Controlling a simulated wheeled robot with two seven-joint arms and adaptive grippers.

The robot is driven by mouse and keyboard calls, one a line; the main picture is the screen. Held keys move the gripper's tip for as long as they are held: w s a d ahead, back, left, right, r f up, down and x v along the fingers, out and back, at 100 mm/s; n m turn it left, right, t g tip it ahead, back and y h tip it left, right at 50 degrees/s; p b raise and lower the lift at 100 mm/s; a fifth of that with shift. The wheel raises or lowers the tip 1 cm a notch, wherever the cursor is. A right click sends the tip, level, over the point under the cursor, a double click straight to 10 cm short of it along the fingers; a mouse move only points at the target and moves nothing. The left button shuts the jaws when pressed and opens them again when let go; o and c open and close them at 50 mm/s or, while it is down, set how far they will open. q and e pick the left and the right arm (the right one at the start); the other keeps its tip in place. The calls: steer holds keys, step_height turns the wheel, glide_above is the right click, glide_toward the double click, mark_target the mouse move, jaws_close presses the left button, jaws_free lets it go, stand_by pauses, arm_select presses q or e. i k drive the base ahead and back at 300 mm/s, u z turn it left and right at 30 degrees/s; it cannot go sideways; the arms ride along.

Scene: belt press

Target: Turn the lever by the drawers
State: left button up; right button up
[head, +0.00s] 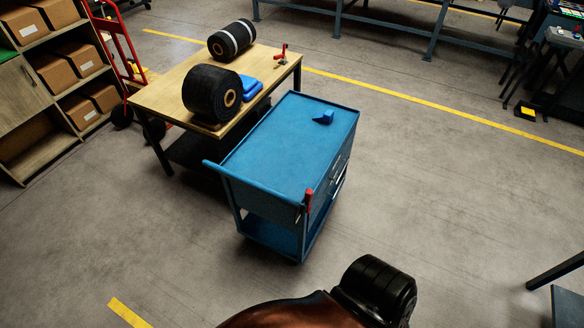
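A blue trolley (283,150) stands in the middle of the head view, with drawers (338,176) in its right side. A red lever (309,200) sits at its near right corner, beside the drawers. The lever's handle points roughly upward, and its pivot is too small to make out. Neither of my grippers shows in the view, so nothing of mine is seen at the lever.
A small blue block (323,117) lies on the trolley top. Behind it, a wooden table (172,93) carries black rolls (211,93). A shelf with boxes (54,73) stands at left. Floor right of the trolley is clear.

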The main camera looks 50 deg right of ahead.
mark_target(308, 195)
steer(key=z, duration=1.65)
steer(key=k, duration=0.35)
steer(key=z, duration=1.3)
steer(key=i, duration=0.65)
steer(key=u, duration=1)
steer(key=i, duration=0.45)
steer(key=u, duration=0.5)
